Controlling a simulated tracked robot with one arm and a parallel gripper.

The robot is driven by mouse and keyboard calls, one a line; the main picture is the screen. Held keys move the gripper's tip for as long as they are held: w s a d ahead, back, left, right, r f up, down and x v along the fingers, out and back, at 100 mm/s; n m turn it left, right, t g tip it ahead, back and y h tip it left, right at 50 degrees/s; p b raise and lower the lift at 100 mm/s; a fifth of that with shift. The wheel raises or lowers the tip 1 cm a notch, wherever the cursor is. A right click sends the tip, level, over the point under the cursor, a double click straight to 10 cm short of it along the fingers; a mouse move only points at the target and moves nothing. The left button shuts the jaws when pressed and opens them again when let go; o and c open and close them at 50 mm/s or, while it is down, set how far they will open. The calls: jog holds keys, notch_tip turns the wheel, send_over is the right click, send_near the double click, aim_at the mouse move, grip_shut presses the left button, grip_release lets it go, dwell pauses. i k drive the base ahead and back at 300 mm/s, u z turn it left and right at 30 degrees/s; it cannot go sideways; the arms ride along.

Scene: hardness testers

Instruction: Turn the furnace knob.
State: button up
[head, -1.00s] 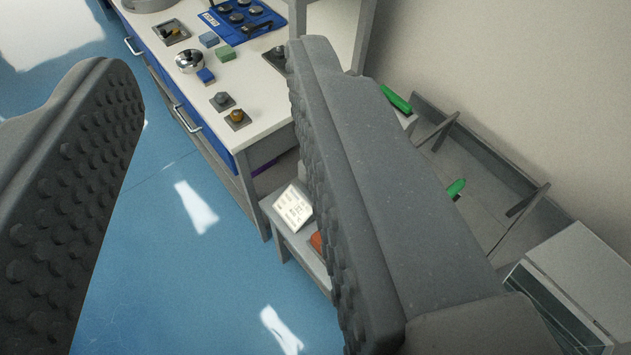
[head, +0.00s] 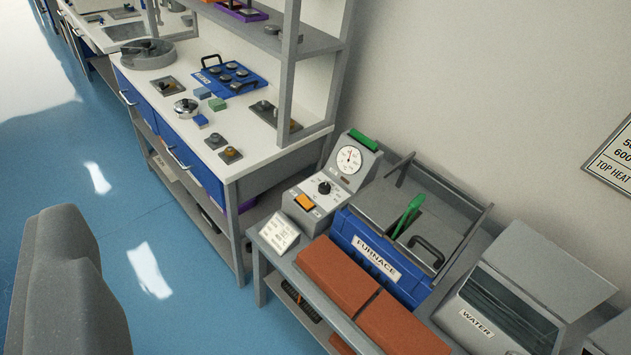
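The furnace control box (head: 318,200) is grey with a pale front panel and stands left of the furnace. Its black knob (head: 324,188) sits on the panel beside an orange switch (head: 305,202). A round white dial gauge (head: 349,159) rises behind it. The blue furnace (head: 350,248) bears a FURNACE label, and a green-handled tool (head: 408,214) lies across its top. My gripper (head: 68,285) shows only as a grey finger shape at the lower left, well apart from the knob. Whether its fingers are apart is not clear.
Orange-brown bricks (head: 340,274) lie in front of the furnace. A white card (head: 279,235) stands at the bench's left end. A WATER tank (head: 500,315) is at the right. A shelved workbench (head: 240,163) stands behind left. The blue floor (head: 185,255) is clear.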

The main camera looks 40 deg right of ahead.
aim_at(325, 188)
jog(key=u, duration=0.3)
jog(key=i, duration=1.15)
jog(key=z, duration=0.55)
jog(key=i, duration=1.05)
jog(key=z, duration=0.75)
